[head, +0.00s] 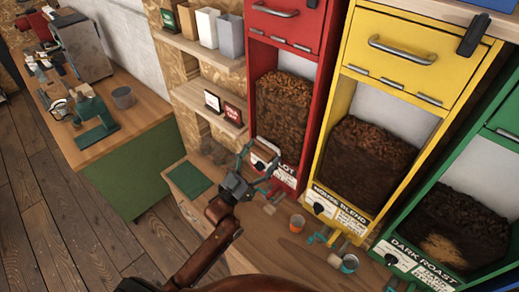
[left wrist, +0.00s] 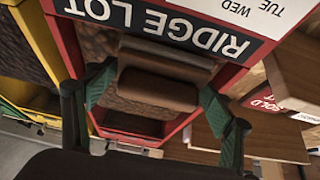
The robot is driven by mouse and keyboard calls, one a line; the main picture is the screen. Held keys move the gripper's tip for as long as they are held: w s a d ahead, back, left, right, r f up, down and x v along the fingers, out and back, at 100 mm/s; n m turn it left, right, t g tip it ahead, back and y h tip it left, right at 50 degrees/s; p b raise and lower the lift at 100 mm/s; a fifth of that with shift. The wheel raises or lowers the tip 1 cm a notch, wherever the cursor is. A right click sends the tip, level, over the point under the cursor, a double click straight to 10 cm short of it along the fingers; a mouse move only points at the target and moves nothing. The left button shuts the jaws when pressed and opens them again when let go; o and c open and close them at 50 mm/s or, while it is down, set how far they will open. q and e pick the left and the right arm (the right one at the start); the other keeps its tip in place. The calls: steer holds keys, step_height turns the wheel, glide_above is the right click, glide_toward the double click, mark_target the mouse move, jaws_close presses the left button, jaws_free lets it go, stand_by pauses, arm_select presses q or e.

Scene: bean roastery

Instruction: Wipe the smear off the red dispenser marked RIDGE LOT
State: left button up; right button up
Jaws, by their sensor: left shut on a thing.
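The red dispenser (head: 323,75) stands left of the yellow one, dark beans behind its front window. Its black RIDGE LOT label (head: 286,170) is partly covered by my left gripper in the head view; it shows upside down in the left wrist view (left wrist: 165,22). My left gripper (head: 261,166) is at the dispenser's lower front. Its teal fingers are shut on a brown block (left wrist: 158,90), perhaps a sponge or brush, close to the label. I cannot tell whether the block touches the dispenser. I cannot make out the smear. My right gripper is not in view.
The yellow dispenser (head: 337,100) and green dispenser (head: 463,189) stand to the right. A dark green mat (head: 188,184) lies left. Shelves (head: 205,102) hold canisters and small signs.

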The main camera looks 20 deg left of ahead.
arm_select(q)
steer(key=shift+s+d+r+p, duration=0.1)
steer(key=shift+s+d+p, duration=0.2)
steer(key=shift+d, duration=0.6)
steer(key=shift+s+d+f+p, duration=0.1)
steer(key=shift+s+d+p, duration=0.15)
steer(key=shift+d, duration=0.6)
steer(key=shift+s+d+r+p, duration=0.1)
steer(key=shift+s+d+p, duration=0.2)
steer(key=shift+d, duration=0.6)
steer(key=shift+a, duration=0.15)
steer(key=shift+w+a, duration=0.25)
steer(key=shift+a, duration=0.35)
steer(key=shift+w+a, duration=0.25)
steer(key=shift+a, duration=0.35)
steer(key=shift+w+a+b, duration=0.15)
steer(key=shift+w+a, duration=0.1)
steer(key=shift+a, duration=0.5)
steer(key=shift+w+a+b, duration=0.15)
steer(key=shift+w+a, duration=0.1)
steer(key=shift+a, duration=0.5)
steer(key=shift+w+a+b, duration=0.15)
steer(key=shift+w+a, duration=0.1)
steer(key=shift+a, duration=0.5)
steer(key=shift+s, duration=0.1)
